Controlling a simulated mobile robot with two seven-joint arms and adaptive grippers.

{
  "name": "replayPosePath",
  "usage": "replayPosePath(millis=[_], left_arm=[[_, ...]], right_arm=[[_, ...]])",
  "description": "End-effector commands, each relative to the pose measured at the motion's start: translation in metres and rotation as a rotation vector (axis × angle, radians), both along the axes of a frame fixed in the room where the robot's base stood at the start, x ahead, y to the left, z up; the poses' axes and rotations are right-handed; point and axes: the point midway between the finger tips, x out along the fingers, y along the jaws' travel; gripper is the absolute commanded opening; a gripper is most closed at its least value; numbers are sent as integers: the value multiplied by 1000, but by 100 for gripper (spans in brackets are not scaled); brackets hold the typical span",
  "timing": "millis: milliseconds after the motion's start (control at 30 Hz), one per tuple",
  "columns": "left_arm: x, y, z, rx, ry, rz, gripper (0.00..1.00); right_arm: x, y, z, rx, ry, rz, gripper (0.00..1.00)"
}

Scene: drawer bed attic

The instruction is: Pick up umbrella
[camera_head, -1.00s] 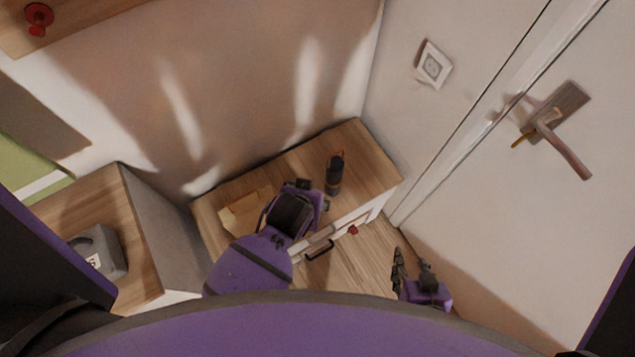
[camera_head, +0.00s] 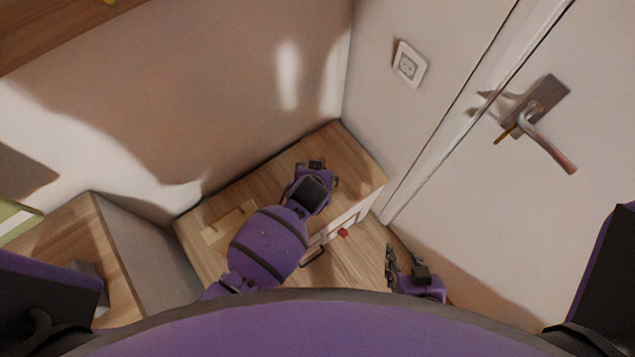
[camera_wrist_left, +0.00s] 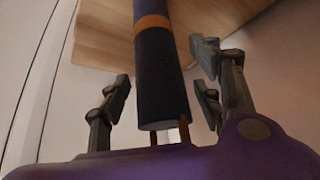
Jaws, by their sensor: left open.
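The umbrella (camera_wrist_left: 160,70) is a dark folded cylinder with an orange-brown band. In the left wrist view it stands between the two fingers of my left gripper (camera_wrist_left: 164,78), with gaps visible on both sides. In the head view my left gripper (camera_head: 318,172) is over the right part of the wooden cabinet top (camera_head: 355,165) and hides the umbrella. My left gripper is open. My right gripper (camera_head: 403,258) is open and empty, low near the floor to the right of the cabinet.
A flat light-brown item (camera_head: 230,222) lies on the cabinet's left part. The cabinet front has a dark handle (camera_head: 314,257) and a red knob (camera_head: 343,232). Another wooden-topped unit (camera_head: 75,235) stands at left. A white door with a metal handle (camera_head: 545,135) is at right.

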Motion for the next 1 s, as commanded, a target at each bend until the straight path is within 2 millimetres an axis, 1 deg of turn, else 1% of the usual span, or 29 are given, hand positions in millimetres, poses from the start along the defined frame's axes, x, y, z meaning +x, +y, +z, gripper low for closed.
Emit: replayPosePath(millis=[100, 133, 567, 867, 1000], left_arm=[[0, 0, 1, 0, -1, 0, 60], [0, 0, 1, 0, -1, 0, 57], [0, 0, 1, 0, 0, 0, 0], [0, 0, 2, -1, -2, -1, 0], [1, -1, 7, -2, -3, 0, 0]], right_arm=[[0, -1, 0, -1, 0, 0, 40], [0, -1, 0, -1, 0, 0, 40], [-2, -1, 0, -1, 4, -1, 40], [-1, 1, 0, 3, 4, -4, 40], [0, 2, 1, 4, 1, -4, 40]])
